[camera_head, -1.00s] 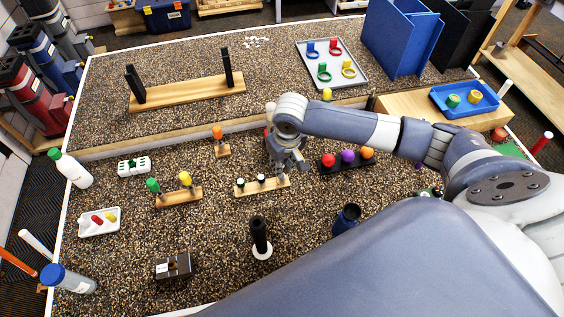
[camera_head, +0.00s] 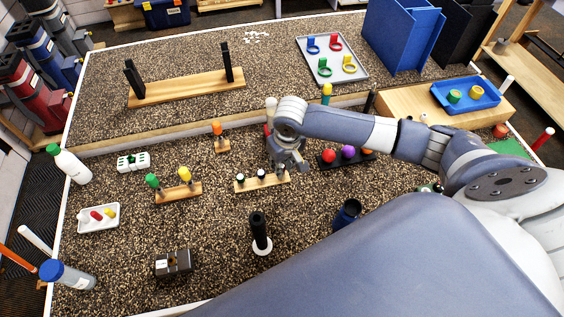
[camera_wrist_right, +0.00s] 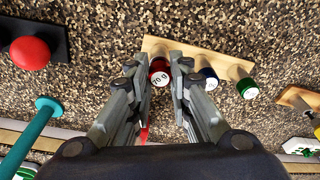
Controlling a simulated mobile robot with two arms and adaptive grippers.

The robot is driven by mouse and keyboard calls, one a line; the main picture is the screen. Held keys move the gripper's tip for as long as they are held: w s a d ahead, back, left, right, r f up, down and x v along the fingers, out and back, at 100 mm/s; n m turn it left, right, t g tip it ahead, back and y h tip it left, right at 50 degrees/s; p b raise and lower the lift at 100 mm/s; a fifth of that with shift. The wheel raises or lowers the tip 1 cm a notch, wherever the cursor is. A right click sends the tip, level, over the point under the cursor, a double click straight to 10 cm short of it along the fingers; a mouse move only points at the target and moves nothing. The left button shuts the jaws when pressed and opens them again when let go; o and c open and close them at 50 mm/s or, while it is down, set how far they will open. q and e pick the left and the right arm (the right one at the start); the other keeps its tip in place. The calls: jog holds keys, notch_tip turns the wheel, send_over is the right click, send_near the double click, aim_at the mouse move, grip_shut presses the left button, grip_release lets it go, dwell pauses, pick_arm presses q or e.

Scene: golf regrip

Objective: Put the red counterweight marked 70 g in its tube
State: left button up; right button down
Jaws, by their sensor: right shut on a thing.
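The red counterweight (camera_wrist_right: 160,72) shows its white top marked 70 g in the right wrist view. It is between the fingertips of my right gripper (camera_wrist_right: 173,65), which is shut on it. It is at one end of a wooden block (camera_wrist_right: 215,62); whether it still sits in the block I cannot tell. A blue-sided counterweight (camera_wrist_right: 207,78) and a green one (camera_wrist_right: 247,88) stand along the same block. In the head view my right gripper (camera_head: 289,167) is over the right end of the block (camera_head: 250,186) and hides the red counterweight. I cannot tell which thing is its tube. My left gripper is not in view.
A black rack with a red ball (camera_head: 328,156) is just right of the gripper. A wooden stand with green and yellow tops (camera_head: 178,195) is to the left. A black grip on a white base (camera_head: 260,234) and a blue cup (camera_head: 347,214) stand in front.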

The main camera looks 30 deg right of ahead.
jog(key=shift+f, duration=0.45)
jog(key=c, duration=1.4)
grip_release()
jog(key=shift+r, duration=0.1)
notch_tip(320, 180, up, 12)
jog(key=s, duration=0.1)
jog(key=shift+s, duration=0.4)
jog(key=shift+f, duration=0.25)
